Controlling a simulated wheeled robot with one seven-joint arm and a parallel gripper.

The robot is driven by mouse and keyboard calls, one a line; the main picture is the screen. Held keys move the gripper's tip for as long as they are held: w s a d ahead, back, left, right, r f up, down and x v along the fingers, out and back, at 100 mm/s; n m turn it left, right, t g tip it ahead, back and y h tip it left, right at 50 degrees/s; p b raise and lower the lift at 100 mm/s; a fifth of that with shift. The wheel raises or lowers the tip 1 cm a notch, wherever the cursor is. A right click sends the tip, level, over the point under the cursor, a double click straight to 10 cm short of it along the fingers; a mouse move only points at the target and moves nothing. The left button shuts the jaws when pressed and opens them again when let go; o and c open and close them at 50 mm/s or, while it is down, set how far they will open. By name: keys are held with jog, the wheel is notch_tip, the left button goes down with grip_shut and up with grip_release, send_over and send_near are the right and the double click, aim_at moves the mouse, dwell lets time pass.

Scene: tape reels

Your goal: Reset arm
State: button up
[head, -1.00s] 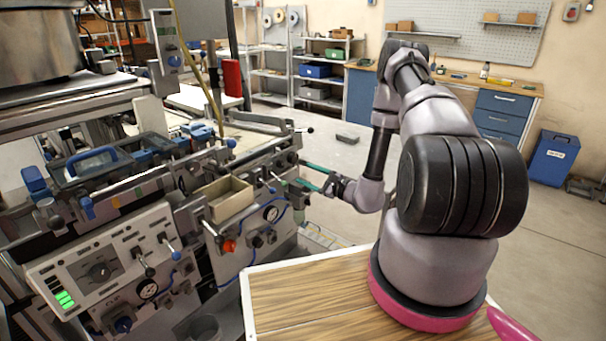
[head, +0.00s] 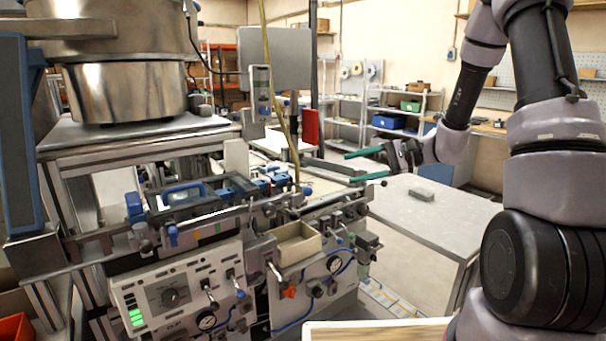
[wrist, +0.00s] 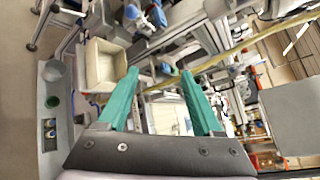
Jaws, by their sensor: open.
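My gripper (head: 362,166) is at the right of the machine in the head view, raised above the level of its front rail. Its two green fingers are apart with nothing between them. In the wrist view the green fingers (wrist: 158,85) also stand open and empty, with machine parts in the background behind them. My arm rises at the right of the head view and bends down to the gripper.
The machine (head: 200,270) with knobs, levers and hoses fills the left and centre. A beige open bin (head: 297,246) sits on its front, also in the wrist view (wrist: 104,66). A grey table (head: 440,222) with a small grey block (head: 421,195) stands beyond the gripper.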

jog(key=s+d+r+n+t+h, duration=0.2)
jog(key=s+d+r+h, duration=0.3)
jog(key=s+r, duration=0.3)
jog(key=s+d+r+n+t+h, duration=0.3)
jog(key=s+d+r+h, duration=0.2)
jog(key=s, duration=0.7)
notch_tip(320, 180, up, 4)
jog(key=h, duration=0.2)
jog(key=shift+d+r+h, duration=0.15)
jog(key=shift+d+h, duration=0.05)
jog(key=shift+h, duration=0.1)
